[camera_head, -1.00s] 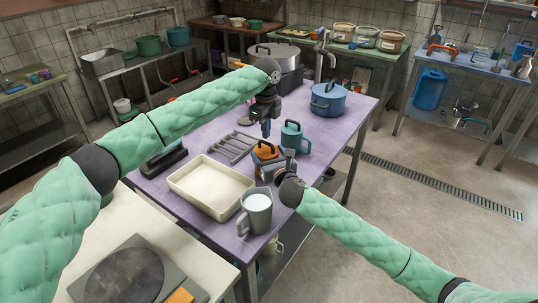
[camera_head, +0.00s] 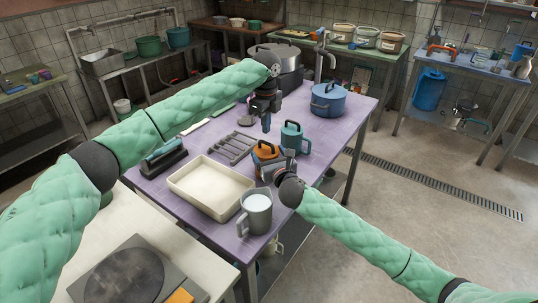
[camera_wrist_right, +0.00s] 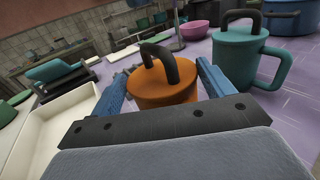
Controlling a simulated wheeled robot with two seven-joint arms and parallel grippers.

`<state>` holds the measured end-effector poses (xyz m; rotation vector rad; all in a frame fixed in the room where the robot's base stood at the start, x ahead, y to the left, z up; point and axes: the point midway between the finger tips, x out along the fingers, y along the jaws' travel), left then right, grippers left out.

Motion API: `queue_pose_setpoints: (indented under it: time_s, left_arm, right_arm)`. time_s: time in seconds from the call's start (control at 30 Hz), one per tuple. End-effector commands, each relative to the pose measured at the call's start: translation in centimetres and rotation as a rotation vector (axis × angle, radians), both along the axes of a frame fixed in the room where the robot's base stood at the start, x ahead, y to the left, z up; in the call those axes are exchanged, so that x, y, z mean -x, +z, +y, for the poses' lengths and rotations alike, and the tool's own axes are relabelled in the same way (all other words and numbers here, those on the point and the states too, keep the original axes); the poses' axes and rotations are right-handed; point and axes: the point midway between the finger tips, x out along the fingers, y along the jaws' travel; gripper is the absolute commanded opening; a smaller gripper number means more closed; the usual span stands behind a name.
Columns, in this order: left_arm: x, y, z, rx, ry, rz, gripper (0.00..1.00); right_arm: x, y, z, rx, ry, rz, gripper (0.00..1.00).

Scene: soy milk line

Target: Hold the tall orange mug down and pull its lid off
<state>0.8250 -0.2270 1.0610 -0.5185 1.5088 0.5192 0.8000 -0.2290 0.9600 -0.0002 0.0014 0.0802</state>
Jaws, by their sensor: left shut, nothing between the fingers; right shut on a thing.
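The orange mug (camera_head: 267,154) stands upright on the purple table, with its orange lid (camera_wrist_right: 165,84) and black arched handle on top. My right gripper (camera_head: 284,163) is shut on the mug; its blue fingers lie on either side of the body in the right wrist view (camera_wrist_right: 165,95). My left gripper (camera_head: 266,127) is shut and empty, pointing down above the mug, apart from the lid's handle. The right arm's end partly hides the mug's near side in the head view.
A lidded teal mug (camera_head: 292,140) stands close behind the orange one. A grey mug of white liquid (camera_head: 257,212) and a cream tray (camera_head: 183,185) are nearer. A dark rack (camera_head: 231,149) lies to the left; a blue pot (camera_head: 328,101) stands behind.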

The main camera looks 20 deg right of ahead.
Motion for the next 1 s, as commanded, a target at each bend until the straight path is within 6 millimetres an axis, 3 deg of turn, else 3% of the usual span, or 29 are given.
queue_pose_setpoints:
  time_s: [0.63,0.97,1.0]
  left_arm:
    - [0.0,2.7,0.0,0.0,0.0,0.0,0.0]
    - [0.0,3.0,0.0,0.0,0.0,0.0,0.0]
    - [0.0,3.0,0.0,0.0,0.0,0.0,0.06]
  right_arm:
    - [0.0,0.1,0.0,0.0,0.0,-0.001,0.51]
    - [0.0,0.1,0.0,0.0,0.0,-0.001,0.51]
    - [0.0,0.1,0.0,0.0,0.0,-0.001,0.51]
